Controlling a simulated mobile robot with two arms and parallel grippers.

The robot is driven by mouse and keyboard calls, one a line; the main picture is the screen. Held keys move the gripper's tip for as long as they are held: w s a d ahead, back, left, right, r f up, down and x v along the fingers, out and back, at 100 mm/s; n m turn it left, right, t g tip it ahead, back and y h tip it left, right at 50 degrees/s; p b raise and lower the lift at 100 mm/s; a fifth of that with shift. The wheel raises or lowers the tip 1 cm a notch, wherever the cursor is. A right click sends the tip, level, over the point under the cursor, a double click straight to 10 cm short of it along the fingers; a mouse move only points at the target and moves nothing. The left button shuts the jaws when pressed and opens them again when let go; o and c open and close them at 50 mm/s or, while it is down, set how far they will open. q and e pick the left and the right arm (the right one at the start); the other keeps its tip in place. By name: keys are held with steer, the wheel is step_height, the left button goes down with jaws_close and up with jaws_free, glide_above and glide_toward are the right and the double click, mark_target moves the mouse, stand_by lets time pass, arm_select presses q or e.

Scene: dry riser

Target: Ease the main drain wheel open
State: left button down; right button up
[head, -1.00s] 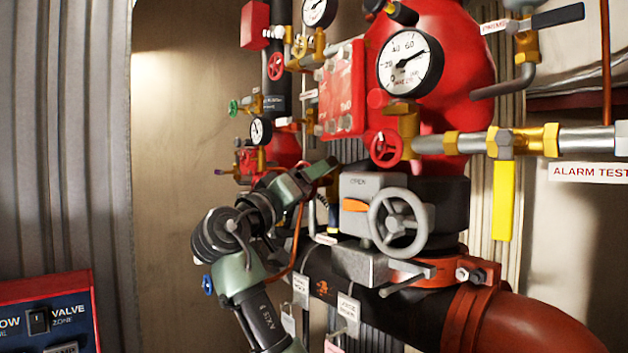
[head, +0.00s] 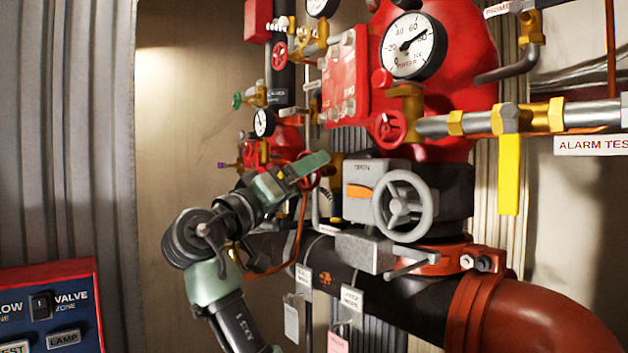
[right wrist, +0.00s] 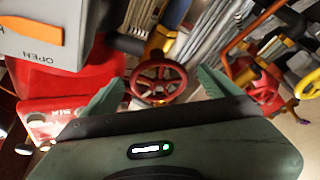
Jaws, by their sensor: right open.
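A grey spoked handwheel (head: 404,206) is on the box marked OPEN (head: 358,174). I see no main drain label that I can read. My right gripper (head: 312,165) is left of the OPEN box, its green fingers pointing up and right; the head view shows it edge-on. In the right wrist view my right gripper (right wrist: 160,84) is open and empty, with a red handwheel (right wrist: 158,82) seen between its fingers, apparently beyond the tips. My left gripper is not in view.
A horizontal pipe with a yellow lever (head: 509,172) runs right of the red wheel. A black pipe (head: 330,272) with hanging tags passes below. Small valves and gauges crowd the left. A blue control panel (head: 48,310) stands at lower left. Bare wall (head: 180,120) is behind.

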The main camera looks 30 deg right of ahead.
steer(key=v, duration=0.2)
steer(key=shift+s+a+f+b, duration=0.1)
steer(key=shift+s+a+b, duration=0.05)
steer(key=shift+a+b, duration=0.2)
steer(key=a+r+m+g+y+p, duration=0.25)
steer(key=m+g+p, duration=0.3)
steer(key=p, duration=0.85)
steer(key=shift+m, duration=0.35)
steer(key=d+p, duration=0.1)
steer(key=d, duration=0.1)
steer(key=w+d+p, duration=0.1)
steer(key=d+p, duration=0.2)
steer(key=d, duration=0.2)
steer(key=shift+w+f, duration=0.3)
steer(key=shift+f, duration=0.05)
